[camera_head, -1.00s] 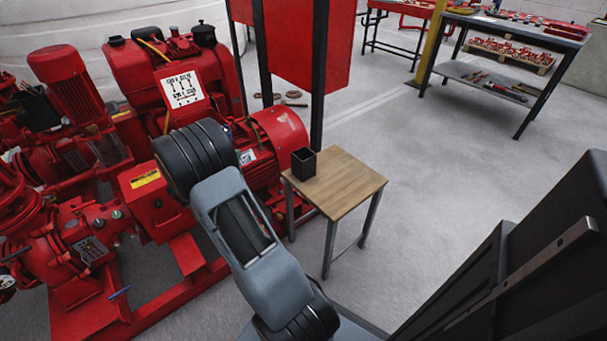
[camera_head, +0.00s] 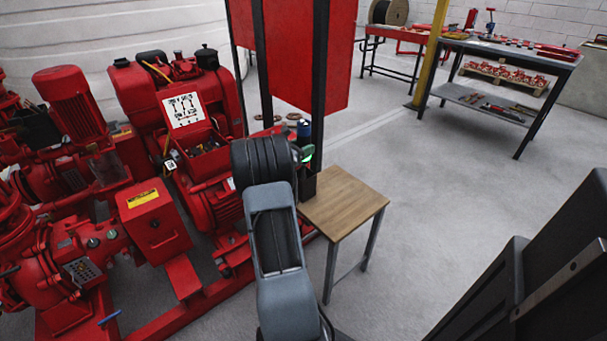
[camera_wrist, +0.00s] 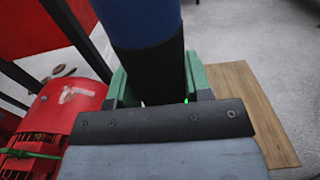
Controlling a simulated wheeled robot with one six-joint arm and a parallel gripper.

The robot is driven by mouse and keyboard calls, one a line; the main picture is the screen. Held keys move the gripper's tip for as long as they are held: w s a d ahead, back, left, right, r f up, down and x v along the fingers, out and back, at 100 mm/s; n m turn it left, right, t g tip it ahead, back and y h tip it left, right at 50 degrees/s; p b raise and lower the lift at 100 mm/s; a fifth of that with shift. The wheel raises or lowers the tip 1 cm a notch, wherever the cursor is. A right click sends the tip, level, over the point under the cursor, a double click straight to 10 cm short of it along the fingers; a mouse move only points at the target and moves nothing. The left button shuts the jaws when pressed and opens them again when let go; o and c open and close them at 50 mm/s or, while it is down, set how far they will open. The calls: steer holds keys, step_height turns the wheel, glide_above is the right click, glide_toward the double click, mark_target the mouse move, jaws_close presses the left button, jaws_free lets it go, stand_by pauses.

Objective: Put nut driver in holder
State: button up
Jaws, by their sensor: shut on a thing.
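The nut driver (camera_wrist: 146,22) has a thick blue and black handle and fills the top middle of the wrist view. My gripper (camera_wrist: 158,88) is shut on it, with green fingers on both sides of the black part. In the head view the blue handle end (camera_head: 304,128) shows above my gripper (camera_head: 303,153), and the driver looks about upright. The holder (camera_head: 308,186), a dark open-topped box, stands on the small wooden table, just below my gripper in the picture. My arm hides its left part. The driver's lower end is hidden, so I cannot tell whether it is inside the holder.
The wooden table (camera_head: 346,204) is otherwise bare. Red pump machinery (camera_head: 150,205) stands close on the left. A red cabinet on dark posts (camera_head: 318,60) rises behind the table. A workbench (camera_head: 510,50) with tools stands far right.

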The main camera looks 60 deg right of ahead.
steer(key=shift+f+b, duration=1.1)
steer(key=shift+f, duration=2.5)
steer(key=o, duration=1)
steer(key=shift+w+a, duration=0.1)
steer(key=shift+a, duration=0.15)
steer(key=p+v, duration=0.3)
steer(key=v, duration=0.8)
steer(key=s+a+r+m+t+y, duration=0.2)
steer(key=s+a+m+y, duration=0.1)
steer(key=a, duration=1)
steer(key=s+a+r+m+t+y, duration=0.2)
steer(key=a+m+y, duration=0.4)
steer(key=a, duration=0.7)
steer(key=s+a+r+m+t+y, duration=0.1)
steer(key=s+a+m+t+y, duration=0.3)
steer(key=a+y, duration=0.4)
steer(key=shift+a+r+m, duration=0.2)
steer(key=shift+a+m, duration=0.15)
steer(key=shift+a, duration=0.95)
steer(key=shift+a+r+m, duration=0.2)
steer(key=shift+a+m, duration=0.15)
steer(key=shift+a, duration=0.9)
